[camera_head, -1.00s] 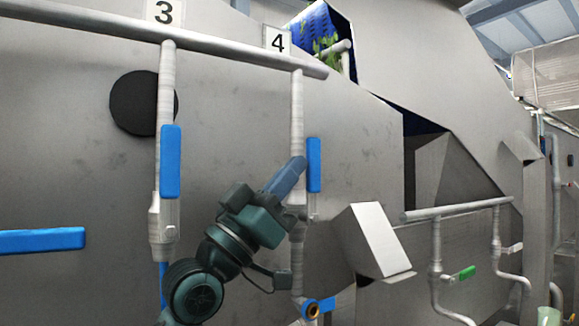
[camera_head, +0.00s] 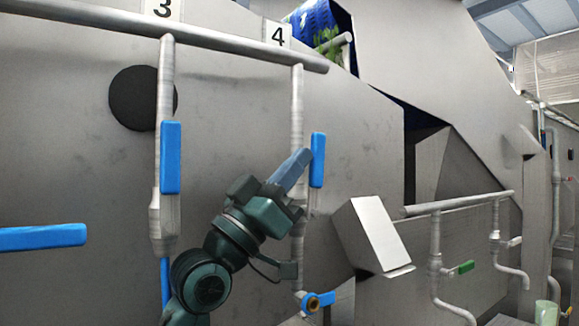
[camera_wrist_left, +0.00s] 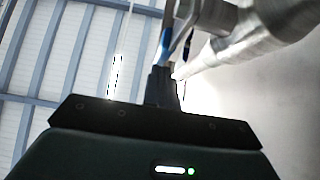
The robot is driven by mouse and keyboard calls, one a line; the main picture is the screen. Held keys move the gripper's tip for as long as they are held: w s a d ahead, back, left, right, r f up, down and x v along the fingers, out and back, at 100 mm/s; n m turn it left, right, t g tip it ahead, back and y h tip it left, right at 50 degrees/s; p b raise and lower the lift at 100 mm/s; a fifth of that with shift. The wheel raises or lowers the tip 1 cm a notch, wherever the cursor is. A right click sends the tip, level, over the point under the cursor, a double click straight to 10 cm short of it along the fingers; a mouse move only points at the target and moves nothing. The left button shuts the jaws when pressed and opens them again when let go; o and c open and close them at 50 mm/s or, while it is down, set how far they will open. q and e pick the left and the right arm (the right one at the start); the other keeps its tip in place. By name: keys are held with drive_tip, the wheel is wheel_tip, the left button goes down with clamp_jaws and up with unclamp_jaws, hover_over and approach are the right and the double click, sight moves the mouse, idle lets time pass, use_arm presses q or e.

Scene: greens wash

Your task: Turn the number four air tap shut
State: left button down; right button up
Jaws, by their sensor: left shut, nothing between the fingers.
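The number four tap has a blue lever handle (camera_head: 317,160) that stands upright beside the grey pipe (camera_head: 297,105) under the "4" label (camera_head: 278,35). My left gripper (camera_head: 302,158) is shut and empty, its fingertips just left of the blue handle, in front of the pipe. Whether they touch the handle I cannot tell. In the left wrist view the shut fingers (camera_wrist_left: 162,80) point up toward the pipe, with a strip of blue handle (camera_wrist_left: 166,40) beyond them. The tap's body is partly hidden behind my gripper. My right gripper is not in view.
The number three tap's upright blue handle (camera_head: 171,158) is to the left. A horizontal blue handle (camera_head: 42,237) is at the far left. A lower blue-handled valve (camera_head: 318,301) sits below. A grey metal box (camera_head: 375,237) juts out at right, near a green-handled tap (camera_head: 461,268).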

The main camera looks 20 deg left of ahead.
sight(310, 168)
use_arm(q)
drive_tip(key=shift+w+d+r+p, duration=0.25)
drive_tip(key=shift+w+d+p, duration=0.2)
drive_tip(key=shift+w+p, duration=0.15)
drive_tip(key=shift+w+d+r+p, duration=0.25)
drive_tip(key=shift+w+d+p, duration=0.2)
drive_tip(key=shift+w+p, duration=0.15)
drive_tip(key=shift+w+d+g+p, duration=0.2)
drive_tip(key=shift+g+p, duration=0.1)
drive_tip(key=shift+p, duration=0.25)
drive_tip(key=shift+w+d+f+g+y+p, duration=0.2)
drive_tip(key=shift+g+y+p, duration=0.15)
drive_tip(key=shift+y, duration=0.15)
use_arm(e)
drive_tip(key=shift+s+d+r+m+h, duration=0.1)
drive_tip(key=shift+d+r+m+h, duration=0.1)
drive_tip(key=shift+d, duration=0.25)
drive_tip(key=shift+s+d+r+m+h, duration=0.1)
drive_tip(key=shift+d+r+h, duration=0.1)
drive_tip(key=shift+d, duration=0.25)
use_arm(q)
drive_tip(key=shift+a, duration=0.1)
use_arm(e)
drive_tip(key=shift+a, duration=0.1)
